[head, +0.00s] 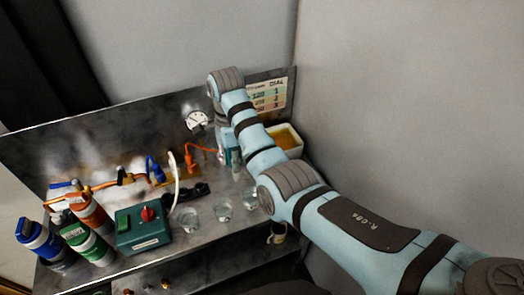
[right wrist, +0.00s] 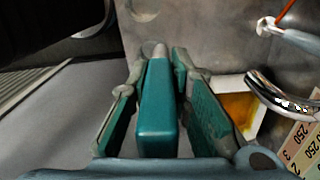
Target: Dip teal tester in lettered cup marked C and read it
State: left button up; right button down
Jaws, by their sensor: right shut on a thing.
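My right gripper (right wrist: 158,80) is shut on the teal tester (right wrist: 157,112), which sits upright between its two fingers in the right wrist view. In the head view the tester (head: 236,157) shows only in part beside my right arm, above the back of the bench. Three clear cups stand in a row at the front of the bench: a left cup (head: 188,219), a middle cup (head: 222,211) and a right cup (head: 250,199), the last close to my arm. Their letters are too small to read. The tester appears apart from the cups. My left gripper is out of view.
A teal box with a red knob (head: 138,225) and several coloured bottles (head: 88,212) stand left of the cups. A tray with yellow content (head: 287,141) is behind my arm. A gauge (head: 196,120) and a dial chart (head: 268,96) are on the back panel.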

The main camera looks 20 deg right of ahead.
jog(key=shift+m, duration=0.7)
jog(key=shift+s+d+f+b, duration=0.3)
jog(key=shift+d+f+b, duration=0.2)
jog(key=shift+f, duration=1.35)
jog(key=shift+s+d+f+b, duration=0.35)
jog(key=shift+d+f, duration=0.3)
jog(key=shift+f, duration=1.25)
jog(key=shift+s+d+f+b, duration=0.25)
jog(key=shift+d+f+b, duration=0.3)
jog(key=shift+f, duration=1.3)
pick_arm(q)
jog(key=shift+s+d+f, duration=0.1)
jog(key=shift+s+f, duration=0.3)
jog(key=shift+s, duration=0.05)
pick_arm(e)
jog(key=shift+r, duration=0.1)
pick_arm(q)
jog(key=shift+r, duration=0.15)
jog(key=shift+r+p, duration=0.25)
jog(key=shift+p, duration=0.2)
